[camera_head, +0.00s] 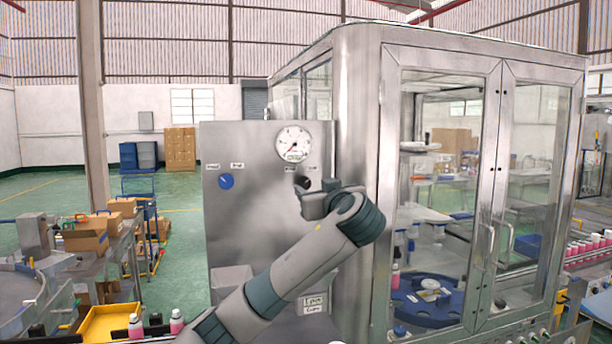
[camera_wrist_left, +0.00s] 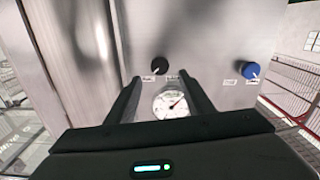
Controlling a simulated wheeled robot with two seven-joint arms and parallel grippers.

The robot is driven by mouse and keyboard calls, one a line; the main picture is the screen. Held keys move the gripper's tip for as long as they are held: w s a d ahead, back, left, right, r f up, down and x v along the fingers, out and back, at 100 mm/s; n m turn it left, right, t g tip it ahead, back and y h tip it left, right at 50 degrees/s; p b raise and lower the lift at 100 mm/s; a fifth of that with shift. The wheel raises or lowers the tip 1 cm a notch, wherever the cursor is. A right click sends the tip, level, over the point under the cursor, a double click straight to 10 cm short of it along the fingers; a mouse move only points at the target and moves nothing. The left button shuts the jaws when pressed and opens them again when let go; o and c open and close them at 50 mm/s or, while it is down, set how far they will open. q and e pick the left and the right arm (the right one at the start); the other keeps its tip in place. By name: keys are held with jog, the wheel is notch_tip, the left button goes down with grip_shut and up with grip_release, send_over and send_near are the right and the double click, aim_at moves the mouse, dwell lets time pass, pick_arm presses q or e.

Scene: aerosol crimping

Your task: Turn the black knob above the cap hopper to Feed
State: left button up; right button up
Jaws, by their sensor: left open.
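The black knob (camera_head: 302,183) sits on the upright steel panel (camera_head: 245,235), below and slightly right of a round gauge (camera_head: 293,145). Small labels stand above it, too small to read. My left gripper (camera_head: 308,196) is in front of the panel, close to the black knob and partly covering it. In the left wrist view the picture is upside down. There the black knob (camera_wrist_left: 158,67) lies just beyond and between the two fingertips of the open, empty gripper (camera_wrist_left: 160,82). I see no contact with the knob. Its pointer direction is unclear. My right gripper is not in view.
A blue knob (camera_head: 226,181) with two labels is on the same panel to the left. A glass-doored steel cabinet (camera_head: 450,180) stands right beside the panel. A grey bin (camera_head: 232,278) is low on the panel, and a yellow tray (camera_head: 108,322) is at lower left.

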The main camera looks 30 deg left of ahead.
aim_at(305, 183)
pick_arm(q)
jog(key=p+x, duration=0.3)
jog(key=x, duration=0.3)
jog(key=shift+w+a+r, duration=0.1)
jog(key=shift+a, duration=0.15)
jog(key=shift+w+a, duration=0.3)
jog(key=shift+w, duration=0.05)
jog(key=shift+c, duration=0.3)
jog(key=c, duration=1)
